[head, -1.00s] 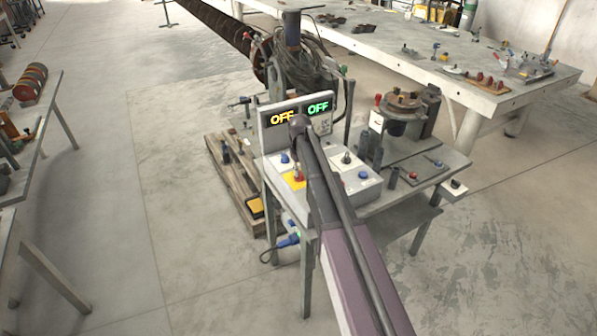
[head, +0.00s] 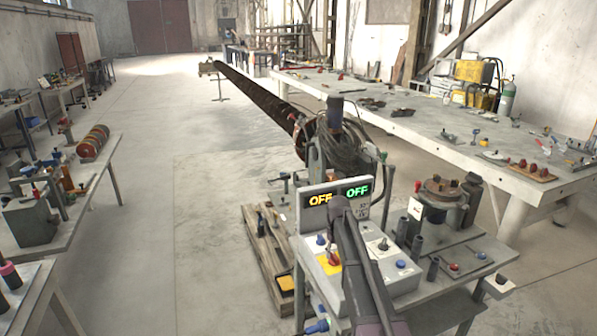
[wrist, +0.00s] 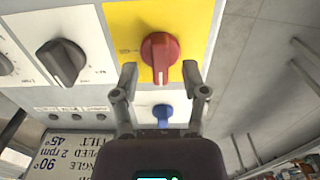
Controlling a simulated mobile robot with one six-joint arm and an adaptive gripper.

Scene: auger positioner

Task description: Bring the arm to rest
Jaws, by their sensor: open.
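My gripper (wrist: 159,84) is open in the wrist view, with nothing between its fingers. The red rotary knob (wrist: 159,52) on its yellow plate (wrist: 125,25) lies just beyond the fingertips. I cannot tell whether the fingers touch it. A blue knob (wrist: 162,111) shows between the fingers and a black knob (wrist: 62,62) to the left. In the head view my arm reaches over the control box (head: 403,280), and my fingers are hidden behind it. The box's display (head: 338,196) reads OFF in yellow and OFF in green. The red knob (head: 333,258) shows left of my arm.
The control box stands on a small metal bench (head: 478,262) with a round clamp device (head: 440,195). A long workbench (head: 420,120) stands behind it to the right. Side tables (head: 75,185) with tools line the left. The floor between (head: 145,230) is open.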

